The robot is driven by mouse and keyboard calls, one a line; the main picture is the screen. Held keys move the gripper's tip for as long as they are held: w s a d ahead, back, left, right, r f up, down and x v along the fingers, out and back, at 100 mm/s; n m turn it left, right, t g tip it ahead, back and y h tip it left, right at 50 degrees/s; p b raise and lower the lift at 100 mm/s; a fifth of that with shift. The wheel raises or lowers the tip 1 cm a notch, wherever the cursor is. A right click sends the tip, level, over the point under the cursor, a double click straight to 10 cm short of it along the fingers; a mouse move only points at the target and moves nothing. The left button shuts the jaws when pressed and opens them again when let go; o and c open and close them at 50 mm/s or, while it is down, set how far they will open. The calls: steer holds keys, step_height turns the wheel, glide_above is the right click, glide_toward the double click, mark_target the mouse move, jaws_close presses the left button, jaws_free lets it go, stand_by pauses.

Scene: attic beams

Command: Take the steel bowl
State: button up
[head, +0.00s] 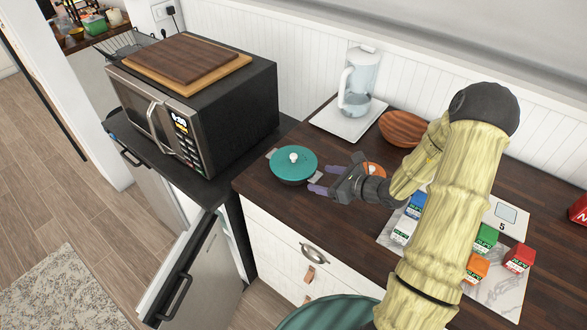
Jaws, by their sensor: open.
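I cannot make out a steel bowl in the head view. My gripper (325,180) is open over the dark wooden counter, with purple fingertips pointing left. Nothing shows between the fingers. A teal lidded pot (292,165) with a white knob stands just left of the fingertips. A brown wooden bowl (404,128) sits at the back of the counter, partly covered by my arm. A small orange item (374,169) is just behind the gripper, mostly hidden. My arm hides part of the counter on the right.
A glass kettle (358,85) stands on a white board. Several small colored cartons (487,238) stand on a marble board at right. A black microwave (195,105) bears wooden boards. An appliance door (185,265) hangs open below. A teal rounded surface (325,313) shows at the bottom.

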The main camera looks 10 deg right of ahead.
steer(key=x, duration=0.2)
steer(key=shift+w+a, duration=0.15)
steer(key=shift+w, duration=0.05)
steer(key=c, duration=1.3)
steer(key=shift+r, duration=0.15)
step_height(320, 180, up, 10)
steer(key=b, duration=0.1)
stand_by(0.4)
